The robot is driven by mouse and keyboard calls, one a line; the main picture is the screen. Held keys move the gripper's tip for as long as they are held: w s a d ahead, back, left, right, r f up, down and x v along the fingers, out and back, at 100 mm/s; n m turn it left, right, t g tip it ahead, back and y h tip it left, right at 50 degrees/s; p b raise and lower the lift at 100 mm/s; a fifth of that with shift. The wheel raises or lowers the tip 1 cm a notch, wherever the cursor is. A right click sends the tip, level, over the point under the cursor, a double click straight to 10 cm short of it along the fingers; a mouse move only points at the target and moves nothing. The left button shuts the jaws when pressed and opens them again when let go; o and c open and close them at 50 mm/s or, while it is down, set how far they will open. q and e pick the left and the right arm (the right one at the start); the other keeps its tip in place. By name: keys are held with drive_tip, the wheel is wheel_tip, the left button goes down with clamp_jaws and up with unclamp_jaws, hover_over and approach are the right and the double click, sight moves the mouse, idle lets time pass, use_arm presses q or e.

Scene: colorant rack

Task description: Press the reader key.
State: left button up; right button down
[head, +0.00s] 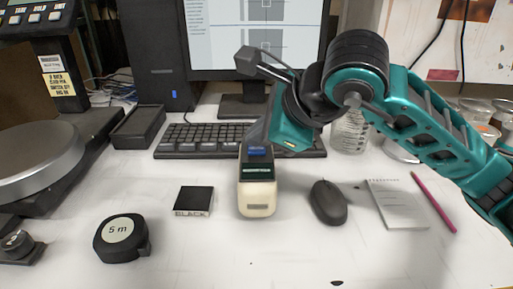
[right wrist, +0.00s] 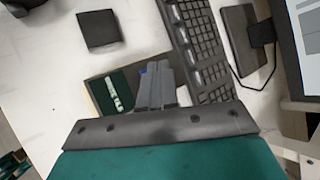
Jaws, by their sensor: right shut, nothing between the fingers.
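The reader (head: 257,200) is a cream hand-held device with a dark green display and a blue key (head: 257,151) at its far end. It lies on the white table in front of the keyboard. In the right wrist view the reader's display (right wrist: 112,92) shows, and a bit of the blue key (right wrist: 143,71) shows beside the fingers. My right gripper (head: 259,139) is shut and empty, its grey fingers pointing down at the key end. In the right wrist view its fingertips (right wrist: 156,68) partly cover the key. I cannot tell whether they touch it. My left gripper is not in view.
A keyboard (head: 190,139) lies behind the reader, with a monitor (head: 240,35) beyond. A black box (head: 193,200) and a tape measure (head: 121,240) are to the left. A mouse (head: 328,202), notepad (head: 398,205) and pink pencil (head: 434,203) are to the right. The front table is mostly clear.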

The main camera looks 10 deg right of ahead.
sight(260, 151)
drive_tip(key=shift+f, duration=0.15)
idle(0.5)
drive_tip(key=shift+r, duration=0.8)
drive_tip(key=shift+r+p, duration=1.5)
drive_tip(key=shift+r, duration=1)
